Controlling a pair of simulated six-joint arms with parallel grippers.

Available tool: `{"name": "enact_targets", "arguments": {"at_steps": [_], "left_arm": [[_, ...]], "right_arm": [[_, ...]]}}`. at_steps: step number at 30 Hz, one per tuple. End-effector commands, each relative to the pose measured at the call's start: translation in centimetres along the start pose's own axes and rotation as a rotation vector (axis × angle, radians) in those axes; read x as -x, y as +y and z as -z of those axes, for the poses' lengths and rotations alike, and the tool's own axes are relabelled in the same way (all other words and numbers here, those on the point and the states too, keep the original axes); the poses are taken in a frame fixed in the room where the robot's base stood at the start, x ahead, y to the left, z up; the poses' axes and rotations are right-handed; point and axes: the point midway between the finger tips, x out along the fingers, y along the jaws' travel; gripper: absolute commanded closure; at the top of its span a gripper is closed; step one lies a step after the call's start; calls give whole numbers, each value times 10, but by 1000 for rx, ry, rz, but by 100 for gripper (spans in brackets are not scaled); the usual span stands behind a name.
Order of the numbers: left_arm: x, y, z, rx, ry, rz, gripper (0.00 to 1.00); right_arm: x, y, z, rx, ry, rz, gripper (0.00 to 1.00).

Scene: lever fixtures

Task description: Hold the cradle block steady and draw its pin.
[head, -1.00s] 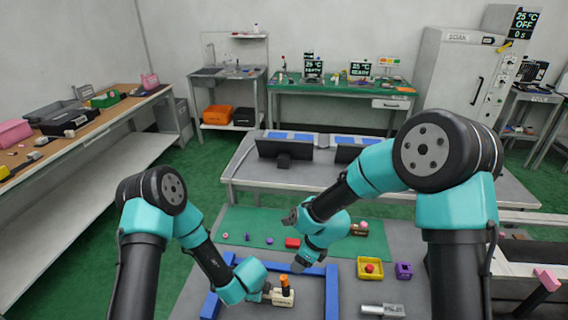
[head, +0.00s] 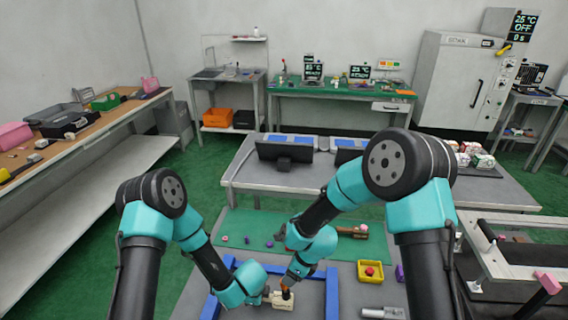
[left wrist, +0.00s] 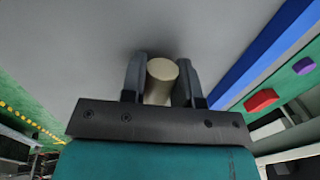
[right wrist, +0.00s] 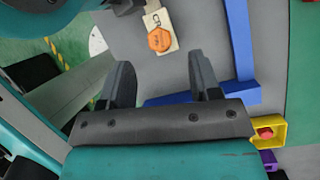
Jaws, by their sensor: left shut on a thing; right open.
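The cradle block (head: 282,301) is a cream block on the grey bench, inside the blue frame. Its orange pin (head: 286,294) stands on top, partly behind my right gripper in the head view. In the right wrist view the pin's orange hexagonal head (right wrist: 160,40) shows on the cream label face of the block (right wrist: 157,20). My left gripper (head: 262,296) is shut on the block's cream end (left wrist: 161,82), which sits between its fingers in the left wrist view. My right gripper (head: 288,284) is open close to the pin, with nothing between its fingers (right wrist: 163,75).
The blue frame (head: 331,290) surrounds the block area. A yellow box with a red button (head: 370,271) and a purple piece (head: 400,272) stand to the right. A green mat (head: 240,228) with small parts lies behind.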

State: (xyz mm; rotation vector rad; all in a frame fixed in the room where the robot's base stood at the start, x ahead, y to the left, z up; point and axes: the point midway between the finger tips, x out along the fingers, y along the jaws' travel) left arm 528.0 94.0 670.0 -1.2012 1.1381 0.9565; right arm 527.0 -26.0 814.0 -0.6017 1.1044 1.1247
Motion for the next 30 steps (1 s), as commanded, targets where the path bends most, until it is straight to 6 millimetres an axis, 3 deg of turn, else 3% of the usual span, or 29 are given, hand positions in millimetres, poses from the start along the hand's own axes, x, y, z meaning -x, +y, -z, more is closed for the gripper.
{"name": "enact_targets", "arguments": {"at_steps": [15,27,30], "left_arm": [[0,0,0,0,0,0,100],[0,0,0,0,0,0,100],[0,0,0,0,0,0,100]], "right_arm": [[-54,0,0,0,1,-1,43],[-59,0,0,0,0,0,43],[-59,0,0,0,0,0,52]]}}
